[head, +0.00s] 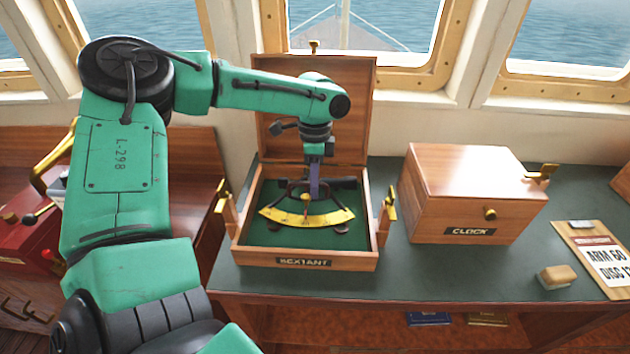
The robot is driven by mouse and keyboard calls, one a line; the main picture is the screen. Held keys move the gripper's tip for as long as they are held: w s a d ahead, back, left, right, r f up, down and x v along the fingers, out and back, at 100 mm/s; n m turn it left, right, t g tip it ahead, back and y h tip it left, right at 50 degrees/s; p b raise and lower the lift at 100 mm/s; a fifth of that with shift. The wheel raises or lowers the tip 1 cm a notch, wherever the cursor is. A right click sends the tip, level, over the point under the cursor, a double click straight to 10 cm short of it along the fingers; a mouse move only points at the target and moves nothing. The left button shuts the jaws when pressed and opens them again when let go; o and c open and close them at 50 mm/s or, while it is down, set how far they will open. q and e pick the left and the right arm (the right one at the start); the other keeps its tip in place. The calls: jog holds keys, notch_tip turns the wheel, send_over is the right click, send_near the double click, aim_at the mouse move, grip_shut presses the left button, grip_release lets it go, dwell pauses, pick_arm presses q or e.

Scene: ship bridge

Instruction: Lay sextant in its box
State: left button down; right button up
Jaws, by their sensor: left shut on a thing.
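The sextant (307,216), with a brass arc and dark frame, is inside the open wooden sextant box (305,262), over its green lining. Its arc faces the front of the box. Whether it rests on the lining or hangs just above it, I cannot tell. The box lid (355,105) stands upright at the back, and the front label reads SEXTANT. My left gripper (314,188) points down into the box from above and is shut on the sextant near its upper part. The fingertips are partly hidden. My right gripper is not in view.
A closed wooden box labelled CLOCK (465,190) stands to the right on the dark green counter (400,275). A clipboard (600,255) and a small wooden block (557,276) lie farther right. Brass latches (389,203) stick out at the sextant box's sides. Windows are behind.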

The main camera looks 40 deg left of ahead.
pick_arm(q)
jog(key=shift+f, duration=0.25)
dwell(0.5)
jog(key=shift+f, duration=0.8)
dwell(0.7)
jog(key=c, duration=0.8)
grip_release()
jog(key=shift+f, duration=0.1)
